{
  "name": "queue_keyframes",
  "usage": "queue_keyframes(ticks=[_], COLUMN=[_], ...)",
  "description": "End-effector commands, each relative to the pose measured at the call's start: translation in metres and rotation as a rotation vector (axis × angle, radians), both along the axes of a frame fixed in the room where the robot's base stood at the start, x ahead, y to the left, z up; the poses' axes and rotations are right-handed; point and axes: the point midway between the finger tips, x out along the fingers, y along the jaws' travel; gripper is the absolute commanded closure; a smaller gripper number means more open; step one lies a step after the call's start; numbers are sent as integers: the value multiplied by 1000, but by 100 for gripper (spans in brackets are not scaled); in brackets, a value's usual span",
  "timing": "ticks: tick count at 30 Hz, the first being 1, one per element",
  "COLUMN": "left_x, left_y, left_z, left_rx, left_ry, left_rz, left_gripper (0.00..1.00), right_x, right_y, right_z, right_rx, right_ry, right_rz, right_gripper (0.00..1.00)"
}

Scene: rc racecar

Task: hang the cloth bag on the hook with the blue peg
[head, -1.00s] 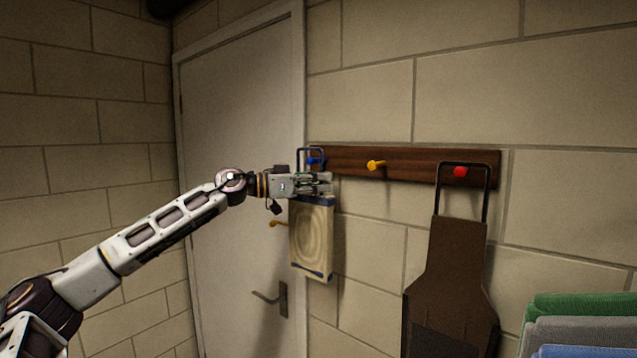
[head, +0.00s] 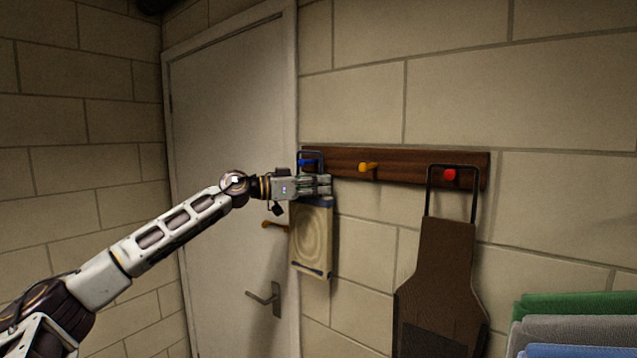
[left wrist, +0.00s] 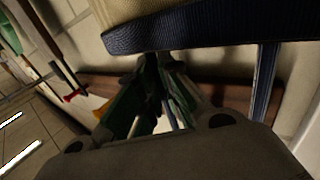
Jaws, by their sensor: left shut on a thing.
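The cloth bag (head: 312,240) is tan with a wood-ring pattern and dark blue trim. It hangs upright below my left gripper (head: 324,187), which is shut on its strap. The strap's dark loop (head: 311,152) stands up above the gripper, in front of the blue peg (head: 305,162) at the rack's left end. I cannot tell whether the peg passes through the loop. In the left wrist view the bag's blue trim (left wrist: 200,30) fills the top, a strap (left wrist: 262,95) runs down at the right, and the fingers (left wrist: 155,100) are partly shadowed. My right gripper is not in view.
The dark wooden rack (head: 405,170) also carries a yellow peg (head: 368,167) and a red peg (head: 450,174). A brown apron (head: 440,265) hangs from the red peg. A door (head: 225,150) is at the left, and folded towels (head: 575,325) are at the lower right.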

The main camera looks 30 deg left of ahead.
Motion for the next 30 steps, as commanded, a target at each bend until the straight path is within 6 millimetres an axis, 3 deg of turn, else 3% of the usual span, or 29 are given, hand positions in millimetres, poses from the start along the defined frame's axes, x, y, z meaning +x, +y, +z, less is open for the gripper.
queue_keyframes(ticks=[12, 30], left_x=[7, 7], left_y=[-1, 0], left_z=[-9, -11], left_rx=[-1, 0], left_ry=[1, 0], left_rz=[0, 0], left_gripper=[100, 100], right_x=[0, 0], right_y=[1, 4], right_z=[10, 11], right_rx=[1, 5], right_ry=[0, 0], right_rz=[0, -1], right_gripper=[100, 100])
